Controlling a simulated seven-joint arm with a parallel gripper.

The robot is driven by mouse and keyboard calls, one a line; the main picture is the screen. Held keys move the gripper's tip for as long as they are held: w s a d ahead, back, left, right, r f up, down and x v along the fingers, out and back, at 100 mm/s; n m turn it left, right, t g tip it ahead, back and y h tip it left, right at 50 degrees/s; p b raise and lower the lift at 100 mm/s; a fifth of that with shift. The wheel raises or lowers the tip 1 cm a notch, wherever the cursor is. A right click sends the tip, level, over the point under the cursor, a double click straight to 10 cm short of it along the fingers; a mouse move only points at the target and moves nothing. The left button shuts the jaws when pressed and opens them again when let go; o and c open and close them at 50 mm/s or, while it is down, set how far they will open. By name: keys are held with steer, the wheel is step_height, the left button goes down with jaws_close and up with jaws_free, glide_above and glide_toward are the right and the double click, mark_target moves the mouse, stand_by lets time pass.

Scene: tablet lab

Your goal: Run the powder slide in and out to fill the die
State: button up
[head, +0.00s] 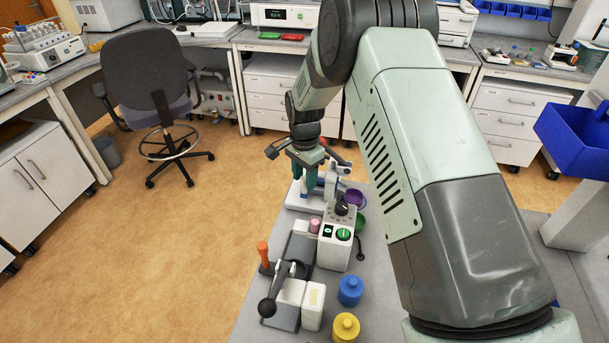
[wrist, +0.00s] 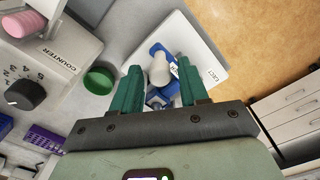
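My gripper (head: 307,168) points down over a small bench device at the far end of the grey table. In the wrist view its two green fingers (wrist: 160,84) are apart, with a gap between them. Beyond and between the fingers shows a white rounded part (wrist: 161,70) with a blue part (wrist: 157,49) beside it, on a white base plate (wrist: 208,50) labelled "EJECT". The blue part may be the powder slide; I cannot tell for sure. I see no clear contact with the fingers. The gripper and arm partly hide the device, and the die opening is not visible.
A counter box (head: 340,238) with a knob and green button stands close to the device. A purple bowl (head: 355,198) and a green bowl (wrist: 99,80) lie nearby. A lever device (head: 285,290), a blue jar (head: 350,290) and a yellow jar (head: 345,327) stand nearer on the table.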

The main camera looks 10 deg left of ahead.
jaws_close()
steer(key=shift+a, duration=2.55)
steer(key=shift+c, duration=0.2)
jaws_free()
steer(key=shift+a, duration=0.1)
steer(key=shift+o, duration=1.2)
step_height(320, 180, up, 11)
